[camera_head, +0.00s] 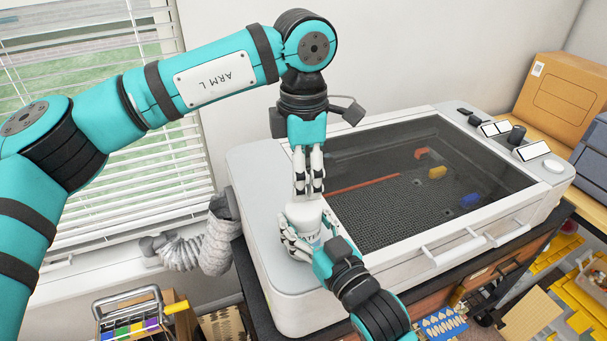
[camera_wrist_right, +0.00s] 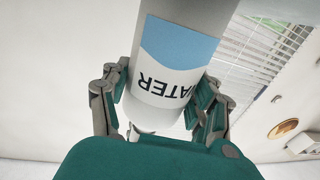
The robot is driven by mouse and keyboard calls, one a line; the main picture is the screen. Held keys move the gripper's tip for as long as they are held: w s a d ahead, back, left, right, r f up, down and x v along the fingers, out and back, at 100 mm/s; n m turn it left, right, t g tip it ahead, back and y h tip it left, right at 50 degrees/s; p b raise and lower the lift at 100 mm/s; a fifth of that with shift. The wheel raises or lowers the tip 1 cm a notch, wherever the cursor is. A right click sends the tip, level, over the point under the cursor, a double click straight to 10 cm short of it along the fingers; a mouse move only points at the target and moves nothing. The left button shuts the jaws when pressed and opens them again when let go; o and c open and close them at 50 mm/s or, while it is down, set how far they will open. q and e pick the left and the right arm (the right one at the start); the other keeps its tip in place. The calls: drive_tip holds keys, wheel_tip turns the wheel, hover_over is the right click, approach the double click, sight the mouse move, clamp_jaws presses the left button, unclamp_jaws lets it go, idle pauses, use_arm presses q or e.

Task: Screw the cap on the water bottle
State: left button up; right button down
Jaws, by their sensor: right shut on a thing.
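The water bottle (camera_head: 303,213) is white and stands upright at the left end of the large grey machine in the head view. In the right wrist view the bottle (camera_wrist_right: 180,72) fills the middle, with a blue and white label reading "WATER". My right gripper (camera_head: 308,243) is shut around the bottle's side. Its fingers also show on both sides of the bottle in the wrist view. My left gripper (camera_head: 309,192) points straight down over the bottle's top, its fingertips close together there. I cannot make out the cap; the left fingers cover that spot.
The machine (camera_head: 273,287) has a dark glass lid (camera_head: 440,155) and front handles. Small coloured pieces lie under the glass. A ribbed hose (camera_head: 215,240) and window blinds (camera_head: 130,180) are at the left. A cardboard box (camera_head: 562,98) stands at the back right.

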use_arm(q)
drive_tip(key=shift+o, duration=0.9)
wheel_tip(320, 180, up, 12)
use_arm(e)
drive_tip(key=shift+c, duration=1.2)
unclamp_jaws()
